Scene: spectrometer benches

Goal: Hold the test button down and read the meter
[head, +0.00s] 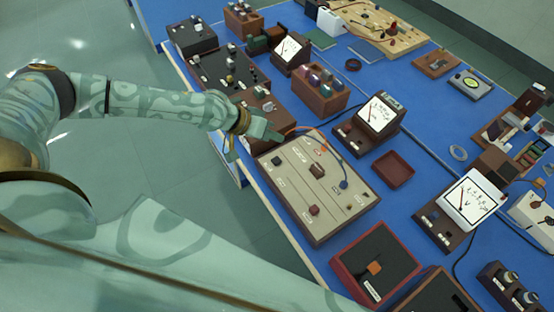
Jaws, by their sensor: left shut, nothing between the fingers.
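My left gripper (277,137) is shut and empty, near the upper left corner of a beige panel (333,192) with a dark frame. The panel carries small labelled parts: a dark knob (277,161), a brown block (317,171) and a red knob or button (314,210). I cannot read which part is the test button. A meter with a white dial (378,112) stands behind the panel. A second meter, marked V (469,202), stands to the right. Their readings are too small to tell. My right gripper is not in view.
Red and blue leads (331,146) arch over the panel's back edge. Brown boxes with knobs (229,67) stand behind my left gripper. An empty red tray (393,169) and a dark red-rimmed box (349,267) lie near the panel. Blue bench top (420,135) shows between them.

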